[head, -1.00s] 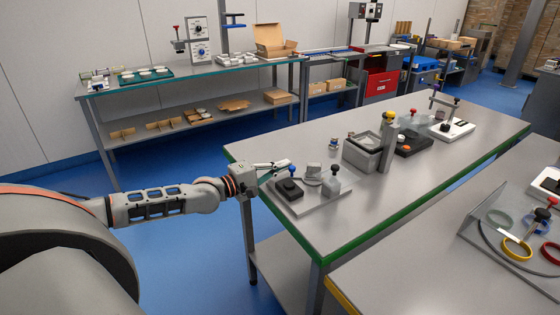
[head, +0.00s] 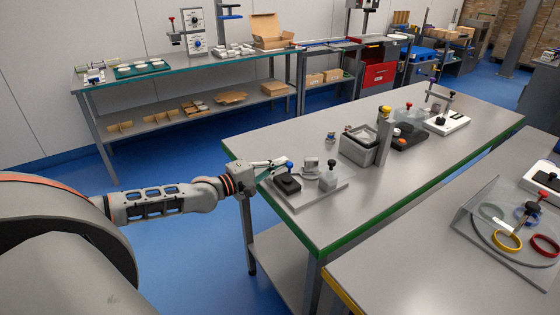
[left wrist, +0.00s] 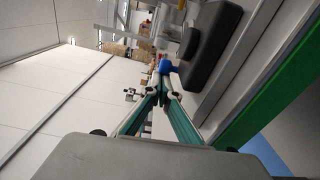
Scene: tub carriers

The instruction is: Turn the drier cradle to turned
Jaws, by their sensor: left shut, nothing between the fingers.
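My left gripper (head: 284,163) is shut and empty, at the near left corner of the green-edged table. Its fingertips (left wrist: 160,88) are right by a blue knob (head: 289,165); I cannot tell if they touch. The knob also shows in the left wrist view (left wrist: 166,67). It stands over a black block (head: 287,184) on a light grey base plate (head: 310,193). A round grey part (head: 310,167) and a grey block with a neck (head: 328,180) share this plate. No label shows, so I cannot tell which part is the drier cradle. My right gripper is not in view.
The table's front strip is clear. Another table (head: 440,260) with coloured rings is at the right.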

